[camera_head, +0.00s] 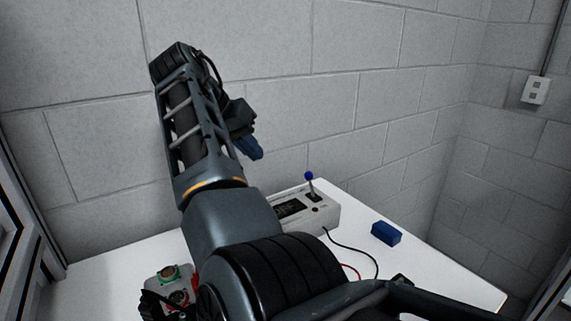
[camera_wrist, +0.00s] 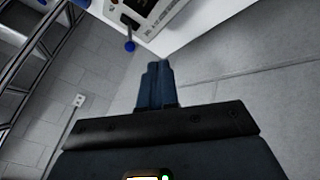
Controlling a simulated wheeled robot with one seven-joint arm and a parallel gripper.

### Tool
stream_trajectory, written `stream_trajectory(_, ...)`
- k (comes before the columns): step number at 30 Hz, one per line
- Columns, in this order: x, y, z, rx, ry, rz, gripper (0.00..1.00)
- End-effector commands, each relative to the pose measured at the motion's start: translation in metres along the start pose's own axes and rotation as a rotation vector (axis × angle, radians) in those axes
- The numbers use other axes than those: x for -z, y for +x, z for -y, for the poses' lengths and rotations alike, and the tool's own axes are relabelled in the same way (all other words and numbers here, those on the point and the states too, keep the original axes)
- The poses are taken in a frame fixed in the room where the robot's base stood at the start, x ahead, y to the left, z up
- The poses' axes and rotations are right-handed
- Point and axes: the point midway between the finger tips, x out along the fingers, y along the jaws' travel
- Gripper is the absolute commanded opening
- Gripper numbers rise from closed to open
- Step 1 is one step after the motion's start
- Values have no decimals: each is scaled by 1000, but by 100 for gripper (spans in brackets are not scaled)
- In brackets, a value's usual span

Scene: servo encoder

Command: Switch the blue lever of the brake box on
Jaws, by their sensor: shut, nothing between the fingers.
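The brake box (camera_head: 325,214) is a pale box with a dark display, standing on the white table at the back. Its blue-knobbed lever (camera_head: 309,177) stands up near the right end of the box top, leaning slightly. My gripper (camera_head: 252,150) is above and to the left of the box, apart from it, with its blue fingers shut and empty. In the wrist view the shut fingers (camera_wrist: 155,84) show in the middle. The lever's blue knob (camera_wrist: 129,46) and part of the box (camera_wrist: 158,15) show beyond them at the top. My arm hides the box's left part in the head view.
A blue block (camera_head: 385,234) lies on the white table (camera_head: 430,262) right of the box. A black cable and a red cable run on the table. A device with green and red buttons (camera_head: 170,285) is at the lower left. Block walls stand behind and right.

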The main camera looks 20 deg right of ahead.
Motion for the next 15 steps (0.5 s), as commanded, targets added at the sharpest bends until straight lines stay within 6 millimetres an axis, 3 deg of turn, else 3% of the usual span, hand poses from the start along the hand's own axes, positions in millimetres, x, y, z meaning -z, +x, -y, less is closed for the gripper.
stream_trajectory(10,0,1,0,0,0,0,0)
stream_trajectory(15,0,14,0,-1,-1,2,0)
